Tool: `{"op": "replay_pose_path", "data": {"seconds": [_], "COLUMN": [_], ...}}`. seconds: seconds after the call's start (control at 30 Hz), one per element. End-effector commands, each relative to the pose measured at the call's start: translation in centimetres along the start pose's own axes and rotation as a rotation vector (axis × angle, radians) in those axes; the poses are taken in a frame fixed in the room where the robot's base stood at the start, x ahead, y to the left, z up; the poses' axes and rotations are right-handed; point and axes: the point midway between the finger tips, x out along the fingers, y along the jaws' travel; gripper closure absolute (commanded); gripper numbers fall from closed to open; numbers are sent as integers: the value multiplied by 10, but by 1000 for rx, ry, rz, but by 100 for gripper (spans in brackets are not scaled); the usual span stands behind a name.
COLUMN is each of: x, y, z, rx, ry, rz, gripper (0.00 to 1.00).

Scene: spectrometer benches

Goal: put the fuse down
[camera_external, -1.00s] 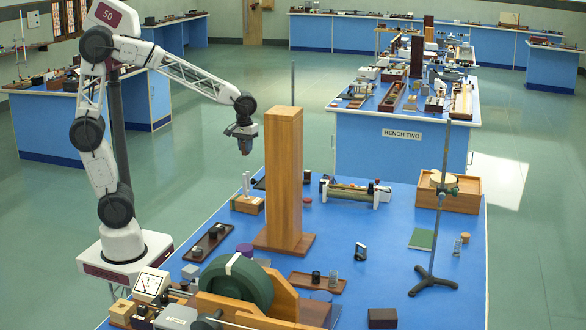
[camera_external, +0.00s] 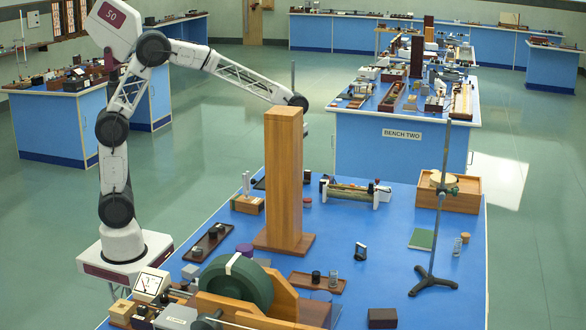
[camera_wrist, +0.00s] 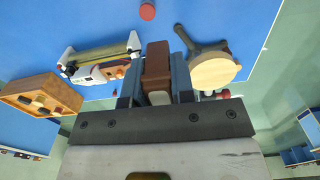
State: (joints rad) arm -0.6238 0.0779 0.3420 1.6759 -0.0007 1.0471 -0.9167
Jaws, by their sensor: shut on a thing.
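In the wrist view my gripper (camera_wrist: 159,90) is shut on a brown block with a pale end (camera_wrist: 157,68), which I take to be the fuse. It is held between the two blue-grey fingers, with the blue bench top (camera_wrist: 120,22) beyond it. In the external view my wrist is up behind the tall wooden column (camera_external: 284,175). The column hides the gripper and the fuse there. I cannot tell how high the fuse is above the bench.
A pale round disc with a dark arm (camera_wrist: 215,72) is close at right. A red disc (camera_wrist: 148,11) is beyond. A clamp stand (camera_external: 437,215) rises at right.

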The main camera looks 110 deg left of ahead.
Motion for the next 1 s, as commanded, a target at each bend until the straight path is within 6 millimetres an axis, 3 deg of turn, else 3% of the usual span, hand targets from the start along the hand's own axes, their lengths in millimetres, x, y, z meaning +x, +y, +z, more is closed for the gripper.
{"op": "replay_pose_path", "data": {"seconds": [0.5,1.0], "x": [21,117], "y": [43,41], "z": [-46,-44], "rx": [-30,-30], "ry": [0,-1], "rz": [0,-1], "gripper": [100,100]}}
